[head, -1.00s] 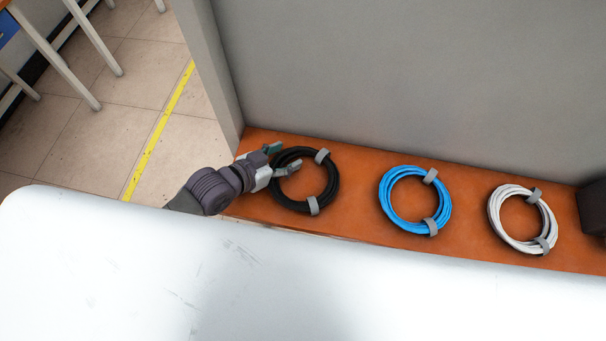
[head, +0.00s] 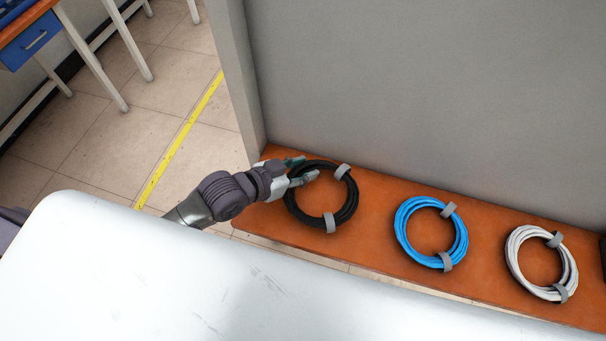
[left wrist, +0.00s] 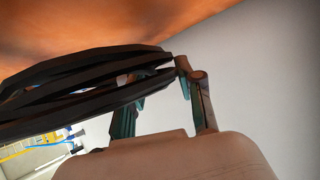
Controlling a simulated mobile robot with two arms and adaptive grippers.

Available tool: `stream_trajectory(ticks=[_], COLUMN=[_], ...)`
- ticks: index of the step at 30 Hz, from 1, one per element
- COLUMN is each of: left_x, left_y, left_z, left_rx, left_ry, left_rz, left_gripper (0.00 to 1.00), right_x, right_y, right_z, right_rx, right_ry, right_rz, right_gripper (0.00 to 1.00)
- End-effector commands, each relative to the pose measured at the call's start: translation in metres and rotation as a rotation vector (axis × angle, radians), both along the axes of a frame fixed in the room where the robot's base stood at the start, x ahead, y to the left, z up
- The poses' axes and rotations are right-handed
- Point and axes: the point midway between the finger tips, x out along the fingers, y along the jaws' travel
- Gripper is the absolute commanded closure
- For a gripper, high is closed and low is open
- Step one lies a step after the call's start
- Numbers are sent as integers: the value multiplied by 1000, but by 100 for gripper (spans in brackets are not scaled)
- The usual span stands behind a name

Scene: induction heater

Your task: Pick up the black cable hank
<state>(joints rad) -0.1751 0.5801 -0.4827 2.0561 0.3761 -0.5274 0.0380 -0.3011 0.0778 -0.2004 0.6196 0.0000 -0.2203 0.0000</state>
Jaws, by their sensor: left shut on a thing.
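The black cable hank (head: 349,207) is a ring with two grey ties, at the left end of the orange shelf (head: 380,233). My left gripper (head: 301,170) reaches in from the left and is shut on the upper left side of the ring. In the left wrist view the black strands (left wrist: 85,92) run between the fingers of the left gripper (left wrist: 158,95). I cannot tell whether the hank is lifted off the shelf. My right gripper is not in view.
A blue cable hank (head: 402,228) and a white cable hank (head: 515,262) lie to the right on the same shelf. A grey wall (head: 430,90) stands right behind the shelf. Open floor with a yellow line (head: 180,140) lies to the left.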

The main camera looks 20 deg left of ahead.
Motion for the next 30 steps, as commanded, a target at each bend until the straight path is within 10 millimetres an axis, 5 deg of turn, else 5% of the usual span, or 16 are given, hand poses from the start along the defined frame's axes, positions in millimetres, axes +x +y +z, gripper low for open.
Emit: stream_trajectory(ticks=[15, 30], left_x=[-49, -58], left_y=[-86, -101], left_z=[67, 77], left_rx=[-7, -2], left_ry=[-3, -4], left_rz=[1, 1], left_gripper=[100, 100], right_x=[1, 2], right_y=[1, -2], right_z=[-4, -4], right_rx=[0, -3], right_ry=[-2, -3], right_rz=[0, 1], right_gripper=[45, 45])
